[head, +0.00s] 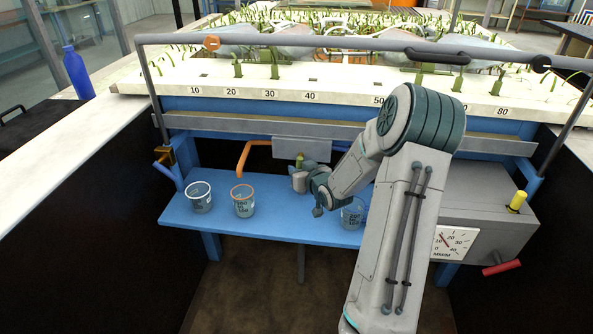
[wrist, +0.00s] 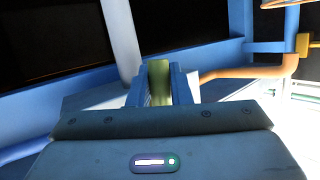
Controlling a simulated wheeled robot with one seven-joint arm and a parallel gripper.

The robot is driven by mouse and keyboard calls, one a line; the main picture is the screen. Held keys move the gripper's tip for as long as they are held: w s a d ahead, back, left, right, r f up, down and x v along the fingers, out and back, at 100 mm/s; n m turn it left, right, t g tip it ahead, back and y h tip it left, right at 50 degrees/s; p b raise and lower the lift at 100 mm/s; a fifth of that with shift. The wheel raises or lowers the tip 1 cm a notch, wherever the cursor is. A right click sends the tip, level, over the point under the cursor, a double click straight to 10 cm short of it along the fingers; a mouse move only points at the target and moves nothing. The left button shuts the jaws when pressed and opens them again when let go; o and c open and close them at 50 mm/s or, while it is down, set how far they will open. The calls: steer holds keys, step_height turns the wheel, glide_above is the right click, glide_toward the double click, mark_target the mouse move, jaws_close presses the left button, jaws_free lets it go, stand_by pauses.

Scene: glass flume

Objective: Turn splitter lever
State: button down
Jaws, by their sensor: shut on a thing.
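The splitter lever shows as a short olive-green handle (head: 299,159) in front of a grey plate at the flume's front, above the blue shelf. In the wrist view the green handle (wrist: 159,82) stands between my two fingers. My gripper (head: 299,171) is shut on this handle; in the wrist view its fingers (wrist: 159,88) press on it from both sides. The lever's lower part and pivot are hidden by my gripper.
An orange pipe (head: 243,158) bends down left of the lever. On the blue shelf (head: 280,225) stand a clear beaker (head: 199,198), an orange-rimmed beaker (head: 242,202) and another beaker (head: 352,213) close to my arm. A grey box with a dial (head: 456,243) is at right.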

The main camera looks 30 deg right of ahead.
steer(key=shift+s+d+n+g+h, duration=0.1)
steer(key=shift+n+g+h, duration=0.2)
steer(key=shift+f, duration=0.1)
steer(key=c, duration=1.3)
jaws_free()
steer(key=shift+s, duration=0.15)
steer(key=p+v, duration=0.1)
steer(key=v, duration=1.2)
steer(key=shift+s+r, duration=0.25)
steer(key=shift+r, duration=0.05)
steer(key=shift+r, duration=0.1)
